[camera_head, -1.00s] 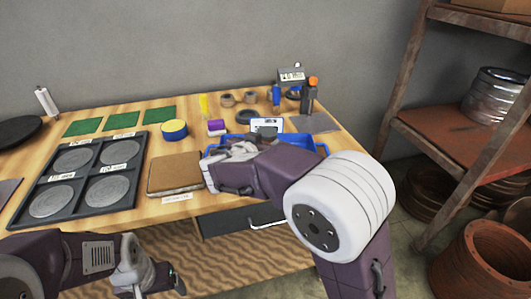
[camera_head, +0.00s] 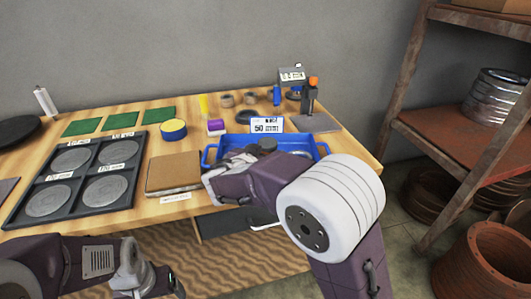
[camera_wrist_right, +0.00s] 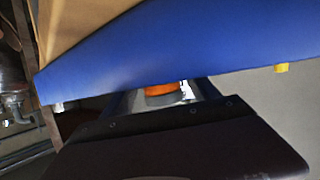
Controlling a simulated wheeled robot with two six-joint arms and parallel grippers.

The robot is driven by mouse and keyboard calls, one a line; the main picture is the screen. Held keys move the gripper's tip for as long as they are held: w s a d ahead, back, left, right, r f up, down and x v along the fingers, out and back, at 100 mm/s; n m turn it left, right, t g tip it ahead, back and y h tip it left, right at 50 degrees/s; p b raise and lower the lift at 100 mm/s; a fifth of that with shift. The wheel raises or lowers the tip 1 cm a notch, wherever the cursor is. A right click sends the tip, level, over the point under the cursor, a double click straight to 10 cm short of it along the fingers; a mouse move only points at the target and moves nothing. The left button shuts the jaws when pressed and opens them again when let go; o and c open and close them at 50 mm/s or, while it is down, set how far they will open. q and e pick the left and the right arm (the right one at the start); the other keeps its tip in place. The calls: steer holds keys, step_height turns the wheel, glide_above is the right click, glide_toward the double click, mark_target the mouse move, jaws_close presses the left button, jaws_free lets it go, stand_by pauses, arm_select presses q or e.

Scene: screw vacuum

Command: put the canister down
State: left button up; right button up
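A dark round-topped piece (camera_head: 267,145), which may be the canister's top, shows over the blue tray (camera_head: 322,150) on the workbench. Its lower part is hidden behind my right wrist. My right gripper (camera_wrist_right: 163,95) is low at the tray; its fingers are hidden in the head view. In the right wrist view a blue surface fills the upper part, and a small orange and pale piece (camera_wrist_right: 162,89) shows at the gripper's end. I cannot tell whether the gripper is shut on it. My left gripper (camera_head: 165,284) hangs in front of the bench, its opening unclear.
A "50 mm" card (camera_head: 267,125) stands behind the tray. A brown board (camera_head: 174,172) lies to its left, then a black rack with round discs (camera_head: 60,198). Tape rolls, a yellow-topped tin (camera_head: 173,128) and a stand (camera_head: 311,100) are behind. A rusty shelf (camera_head: 455,145) is at right.

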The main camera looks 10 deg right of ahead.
steer(key=shift+r, duration=0.1)
steer(key=shift+r+p, duration=0.3)
steer(key=shift+p, duration=0.25)
steer(key=v, duration=1.2)
steer(key=shift+f, duration=0.2)
